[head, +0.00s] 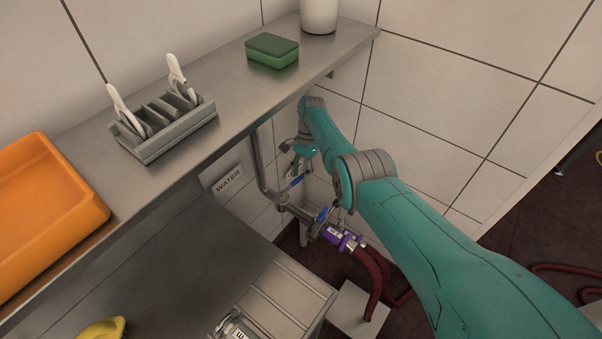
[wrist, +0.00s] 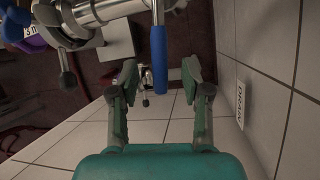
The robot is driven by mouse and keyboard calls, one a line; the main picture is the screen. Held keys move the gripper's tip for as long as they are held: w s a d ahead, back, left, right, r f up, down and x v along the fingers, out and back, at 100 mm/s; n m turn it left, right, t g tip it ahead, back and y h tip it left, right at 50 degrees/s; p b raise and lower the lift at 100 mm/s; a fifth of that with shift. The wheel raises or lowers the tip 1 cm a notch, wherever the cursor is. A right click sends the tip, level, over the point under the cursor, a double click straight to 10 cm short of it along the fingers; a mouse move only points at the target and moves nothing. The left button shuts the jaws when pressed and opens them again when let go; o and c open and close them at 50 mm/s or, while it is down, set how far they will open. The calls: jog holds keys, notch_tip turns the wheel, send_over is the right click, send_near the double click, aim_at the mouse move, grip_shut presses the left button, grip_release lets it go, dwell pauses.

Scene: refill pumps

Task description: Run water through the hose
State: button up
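A metal pipe (head: 262,165) runs down the tiled wall beside a WATER sign (head: 228,180). Blue-handled valve levers show on the pipework, one (head: 296,182) just below my gripper (head: 303,153) and another (head: 321,214) lower down. A purple coupling (head: 338,237) joins the pipe end to a dark red hose (head: 374,275). In the wrist view my gripper (wrist: 158,66) is open, with a blue lever (wrist: 159,58) showing between its fingers. Gaps show on both sides of the lever; its depth relative to the fingertips is unclear. A DRAIN sign (wrist: 241,108) is on the wall at right.
A steel shelf (head: 232,90) overhangs the pipework, bearing an orange tray (head: 45,215), a grey rack (head: 165,135), a green sponge (head: 272,50) and a white container (head: 319,14). A lower steel surface (head: 170,265) lies beneath. The tiled wall is close behind my gripper.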

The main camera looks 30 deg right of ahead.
jog(key=v, duration=0.7)
jog(key=shift+r, duration=0.15)
jog(key=shift+d, duration=0.15)
